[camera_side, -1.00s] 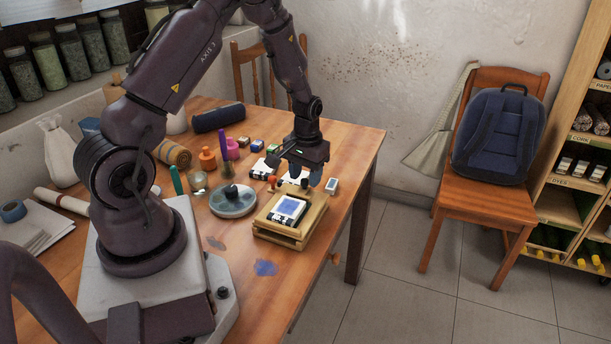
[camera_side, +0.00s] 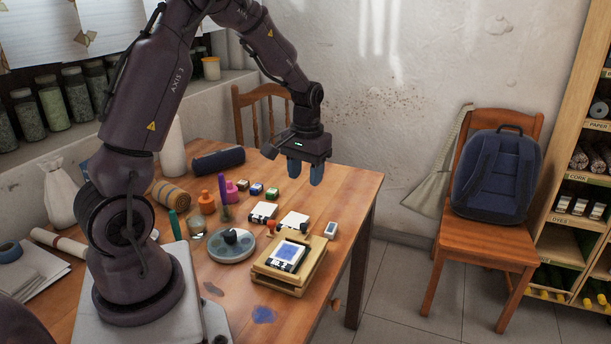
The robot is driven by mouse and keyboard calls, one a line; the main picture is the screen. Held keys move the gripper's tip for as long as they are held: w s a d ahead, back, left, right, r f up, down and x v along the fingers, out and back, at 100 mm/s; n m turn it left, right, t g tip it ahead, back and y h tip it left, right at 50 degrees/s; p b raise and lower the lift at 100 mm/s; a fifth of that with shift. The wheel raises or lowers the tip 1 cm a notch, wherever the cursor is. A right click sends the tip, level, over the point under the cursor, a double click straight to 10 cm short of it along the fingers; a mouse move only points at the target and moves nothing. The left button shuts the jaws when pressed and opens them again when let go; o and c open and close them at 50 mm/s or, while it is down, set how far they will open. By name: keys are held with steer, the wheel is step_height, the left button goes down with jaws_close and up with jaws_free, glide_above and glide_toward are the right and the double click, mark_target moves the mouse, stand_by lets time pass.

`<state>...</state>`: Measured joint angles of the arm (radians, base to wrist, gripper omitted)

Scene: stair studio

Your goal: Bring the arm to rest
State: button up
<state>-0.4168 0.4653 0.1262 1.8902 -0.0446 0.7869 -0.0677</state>
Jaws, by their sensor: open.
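My gripper (camera_side: 306,172) hangs in the air above the back right part of the wooden table (camera_side: 345,195). Its two blue fingertips point down and stand apart, with nothing between them. Below and in front of it, a wooden stand (camera_side: 311,271) holds a white block with a blue face and dark marks (camera_side: 287,252). The gripper is clear of the stand and of everything on the table.
A round grey dish (camera_side: 231,250) with a dark knob sits left of the stand. A chair with a blue backpack (camera_side: 496,175) stands to the right, across open floor.

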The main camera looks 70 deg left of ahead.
steer(key=s+d+r+m+t, duration=0.2)
steer(key=s+d+r+m, duration=0.1)
steer(key=s+d+r, duration=0.4)
steer(key=s+d+r+m+t, duration=0.3)
steer(key=s+d+r, duration=0.4)
steer(key=d, duration=0.5)
step_height(320, 180, up, 3)
steer(key=shift+d+f+m+t, duration=0.1)
steer(key=shift+d+m+t, duration=0.25)
steer(key=shift+m, duration=0.25)
stand_by(0.6)
